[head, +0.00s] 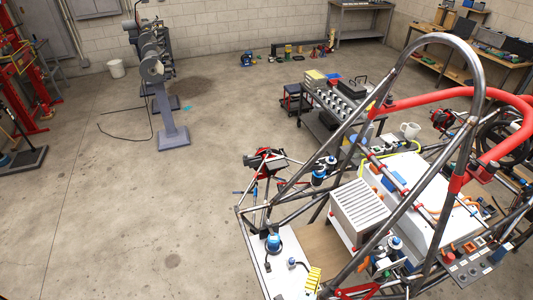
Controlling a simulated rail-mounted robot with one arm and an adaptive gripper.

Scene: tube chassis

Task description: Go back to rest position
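My gripper and arm are not in view. The tube chassis (402,202) fills the right side of the head view, with bare metal tubes, a tall rounded hoop and a red tube (505,88) at the upper right. Inside the frame are a finned grey box (360,207) and a large white box (415,180). A white panel (283,262) at its near left end carries a blue round part (273,243). The chassis hides part of the floor and the cart behind it.
Open concrete floor (130,230) lies to the left. A grey pedestal machine (170,120) stands there with a cable on the floor. A cart (318,118) and workbenches (478,68) stand behind.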

